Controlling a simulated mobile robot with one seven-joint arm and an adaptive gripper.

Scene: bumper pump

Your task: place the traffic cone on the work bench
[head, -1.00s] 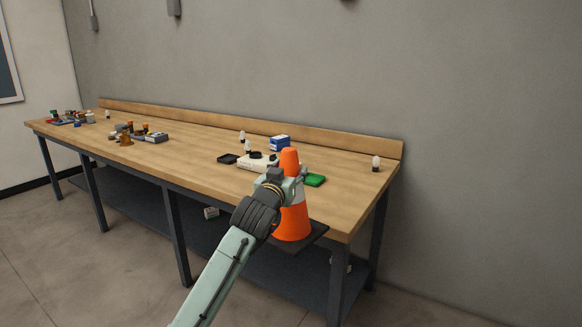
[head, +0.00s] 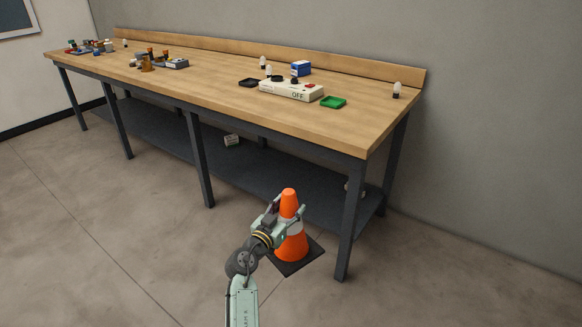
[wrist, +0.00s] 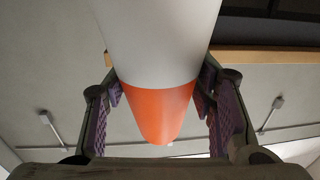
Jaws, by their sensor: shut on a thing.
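The orange traffic cone (head: 291,246) with a white band and a dark square base is upright in front of the work bench (head: 230,95), its top below the bench top in the head view. My gripper (head: 286,213) is shut on the upper part of the cone. In the wrist view the cone (wrist: 160,100) lies between the two fingers of my gripper (wrist: 160,110), its orange tip and white band showing. Whether the cone's base touches the floor I cannot tell.
On the bench are a white box marked OFF (head: 290,90), a green tray (head: 333,102), a black tray (head: 248,83), a blue box (head: 301,68) and several small bulbs. Clear wood lies at the front right. A dark lower shelf (head: 250,155) runs underneath.

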